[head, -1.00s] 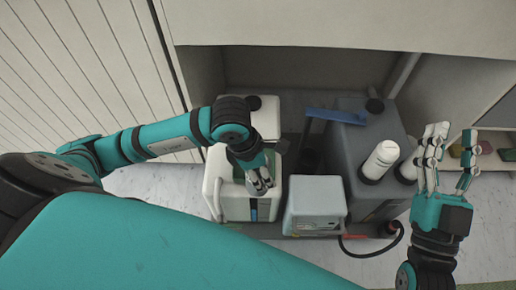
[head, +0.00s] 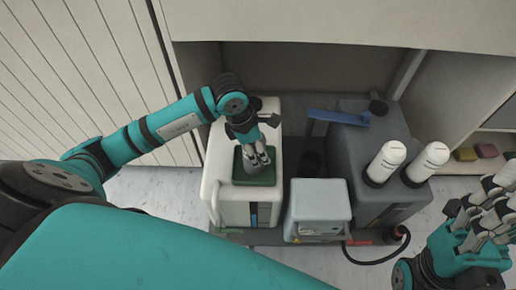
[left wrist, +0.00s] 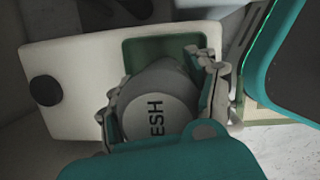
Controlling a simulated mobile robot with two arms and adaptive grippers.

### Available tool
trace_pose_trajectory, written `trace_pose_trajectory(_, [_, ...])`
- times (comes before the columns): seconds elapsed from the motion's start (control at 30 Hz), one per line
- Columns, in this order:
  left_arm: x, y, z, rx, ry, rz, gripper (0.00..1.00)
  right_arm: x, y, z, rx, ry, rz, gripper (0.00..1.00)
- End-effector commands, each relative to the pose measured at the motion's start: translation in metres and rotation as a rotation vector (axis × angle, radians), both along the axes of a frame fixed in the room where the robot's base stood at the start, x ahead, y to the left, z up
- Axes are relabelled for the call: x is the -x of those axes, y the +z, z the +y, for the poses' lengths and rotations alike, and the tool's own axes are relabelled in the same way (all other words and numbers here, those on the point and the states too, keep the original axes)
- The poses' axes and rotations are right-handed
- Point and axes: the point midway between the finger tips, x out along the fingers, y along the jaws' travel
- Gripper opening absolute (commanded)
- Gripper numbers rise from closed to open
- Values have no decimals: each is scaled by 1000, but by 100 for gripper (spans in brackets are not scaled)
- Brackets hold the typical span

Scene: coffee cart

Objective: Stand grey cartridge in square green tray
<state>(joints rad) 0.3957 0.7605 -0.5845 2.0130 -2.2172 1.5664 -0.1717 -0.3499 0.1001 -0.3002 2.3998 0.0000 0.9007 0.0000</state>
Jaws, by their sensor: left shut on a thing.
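My left gripper (head: 259,159) is over the square green tray (head: 258,180) on top of the white box (head: 214,172). In the left wrist view the gripper (left wrist: 165,95) is shut on a round grey cartridge (left wrist: 158,105) with "ESH" on its top. The green tray (left wrist: 142,52) shows beyond and beside the cartridge. The cartridge's lower end is hidden, so I cannot tell whether it touches the tray floor. My right gripper (head: 485,210) is at the far right, its fingers spread and nothing seen in them.
Two white cylinders (head: 386,162) (head: 427,163) stand on the dark grey unit (head: 350,150) to the right. A light grey-blue box (head: 318,205) sits beside the white box. A blue bar (head: 337,116) lies behind. A black hose (head: 375,262) curves at the front.

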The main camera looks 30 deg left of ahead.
Motion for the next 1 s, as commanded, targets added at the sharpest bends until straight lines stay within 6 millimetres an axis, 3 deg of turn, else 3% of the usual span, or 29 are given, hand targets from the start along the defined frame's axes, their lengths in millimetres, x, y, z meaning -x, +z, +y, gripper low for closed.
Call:
trace_pose_trajectory(0.33, [0, -3, 0, 0, 0, -1, 12, 0, -3, 0, 0, 0, -1, 36])
trace_pose_trajectory(0.37, [0, -2, 0, 0, 0, 0, 62, 0, -2, 0, 0, 0, -1, 36])
trace_pose_trajectory(0.53, [0, -2, 0, 0, 0, 0, 84, 0, -1, 0, 0, 0, 0, 36])
trace_pose_trajectory(0.9, [0, 3, 0, -1, 0, -1, 84, -1, 2, 0, 1, 0, 3, 36])
trace_pose_trajectory(1.0, [1, 12, 2, -1, 0, -2, 84, -14, 1, 3, 24, -5, 76, 36])
